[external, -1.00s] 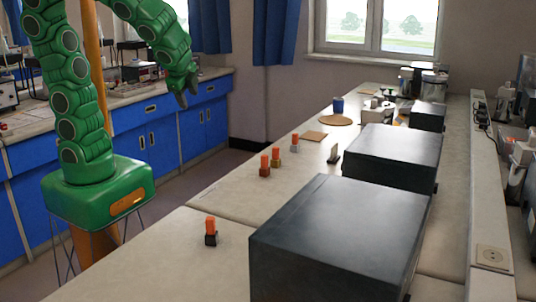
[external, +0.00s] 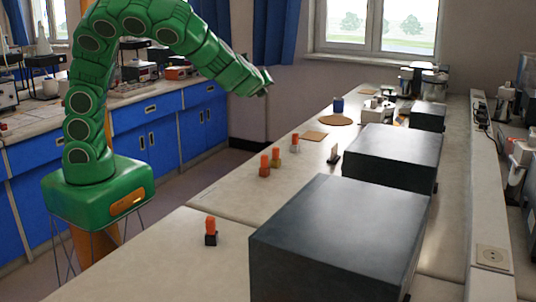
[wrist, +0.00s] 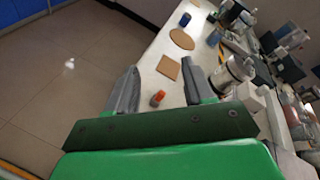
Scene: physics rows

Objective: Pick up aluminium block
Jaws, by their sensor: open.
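A small block with an orange upper part and a silver-grey base (external: 294,148), which looks like the aluminium block, stands upright on the bench. In the wrist view a block with an orange top and greyish base (wrist: 157,99) shows between the fingers, farther down on the bench; it looks like the same one. My gripper (external: 265,86) is raised in the air, above and to the left of it in the external view. In the wrist view the two grey fingers of my gripper (wrist: 161,68) are wide apart with nothing held.
Similar orange-topped blocks with reddish (external: 264,170), brass-coloured (external: 275,162) and black bases (external: 210,239) stand nearer. Large dark boxes (external: 340,235) fill the right side.

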